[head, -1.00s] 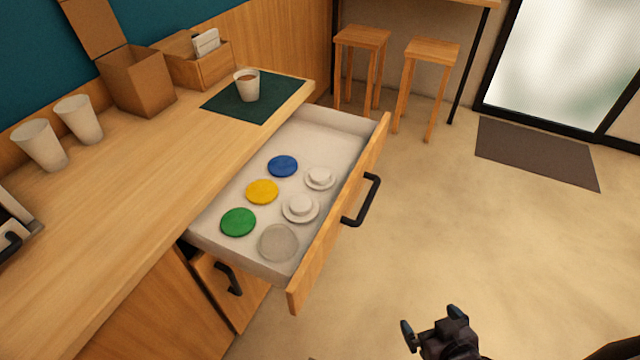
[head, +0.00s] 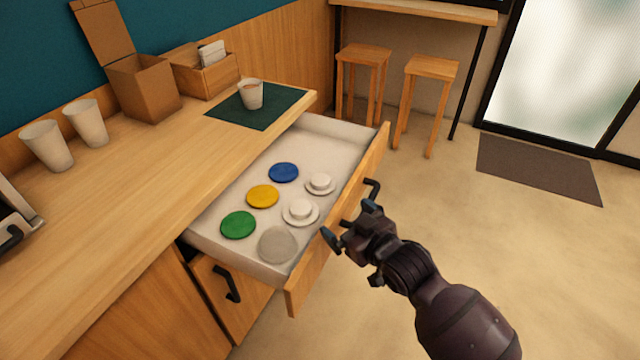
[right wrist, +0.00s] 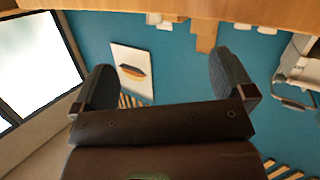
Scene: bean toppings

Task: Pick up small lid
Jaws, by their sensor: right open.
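The open drawer (head: 262,259) holds several lids. Two white lids with raised centres lie on its right side: a nearer, larger one (head: 301,213) and a farther, smaller one (head: 320,184). Flat blue (head: 284,172), yellow (head: 263,196) and green (head: 238,225) discs lie to their left. A clear flat disc (head: 277,245) lies at the near end. My right gripper (head: 351,222) is open and empty, by the drawer front and right of the white lids, touching none of them. Its two spread fingers also show in the right wrist view (right wrist: 165,85). My left gripper is not in view.
The drawer front (head: 311,268) with its black handle (head: 371,190) stands between my right gripper and the lids. A cup (head: 250,94) stands on a green mat (head: 280,108) on the counter. Two empty cups (head: 87,122) stand at left. Stools (head: 432,68) are farther back.

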